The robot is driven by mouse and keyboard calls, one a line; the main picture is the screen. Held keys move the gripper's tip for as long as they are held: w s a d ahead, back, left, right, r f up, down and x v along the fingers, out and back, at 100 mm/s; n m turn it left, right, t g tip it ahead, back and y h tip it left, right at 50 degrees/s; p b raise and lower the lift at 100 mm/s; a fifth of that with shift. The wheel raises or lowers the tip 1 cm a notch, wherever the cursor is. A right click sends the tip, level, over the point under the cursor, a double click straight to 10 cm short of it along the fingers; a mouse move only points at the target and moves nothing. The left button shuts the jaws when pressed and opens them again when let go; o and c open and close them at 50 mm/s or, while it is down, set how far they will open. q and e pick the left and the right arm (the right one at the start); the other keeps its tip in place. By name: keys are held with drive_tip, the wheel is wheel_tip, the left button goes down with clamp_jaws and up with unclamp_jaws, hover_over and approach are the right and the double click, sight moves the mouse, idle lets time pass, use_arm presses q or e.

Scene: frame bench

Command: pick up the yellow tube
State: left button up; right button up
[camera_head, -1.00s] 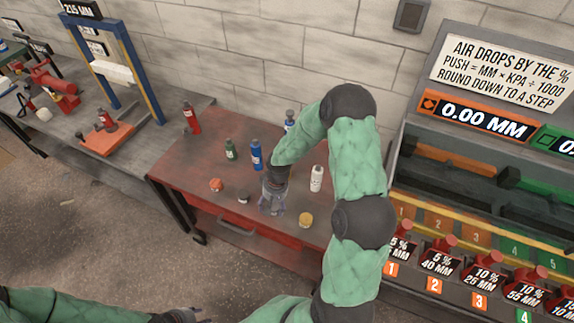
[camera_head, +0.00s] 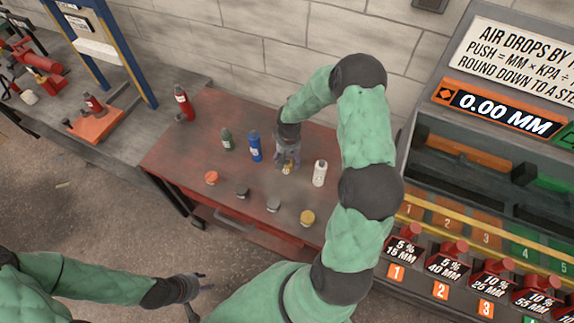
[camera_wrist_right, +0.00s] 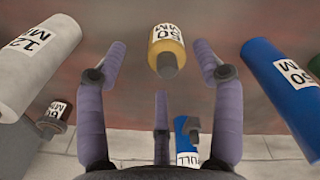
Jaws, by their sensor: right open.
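The yellow tube (camera_wrist_right: 165,48) has a white label and a dark end. In the right wrist view it lies ahead of and between the spread fingers of my right gripper (camera_wrist_right: 160,62), with a gap on each side. In the head view my right gripper (camera_head: 287,163) reaches down over the red table, and only a small bit of the yellow tube (camera_head: 287,169) shows at its fingertips. My right gripper is open and not closed on anything. My left gripper (camera_head: 203,298) is low in the head view, away from the table, with its fingers apart and empty.
A white tube (camera_head: 320,173) stands right of my right gripper, a blue tube (camera_head: 254,146) to its left, and a green one (camera_head: 227,139) beyond. A red bottle (camera_head: 184,103) is farther left. Red, dark, grey and yellow round pieces (camera_head: 307,218) line the front. A rack stands right.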

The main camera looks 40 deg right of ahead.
sight(287, 166)
drive_tip(key=shift+w+a+f+b, duration=0.1)
drive_tip(key=shift+w+f+b, duration=0.1)
drive_tip(key=shift+f, duration=1.15)
drive_tip(key=shift+w+a+f+b, duration=0.1)
drive_tip(key=shift+f+b, duration=0.1)
drive_tip(key=shift+f, duration=1.15)
drive_tip(key=shift+c, duration=0.3)
clamp_jaws()
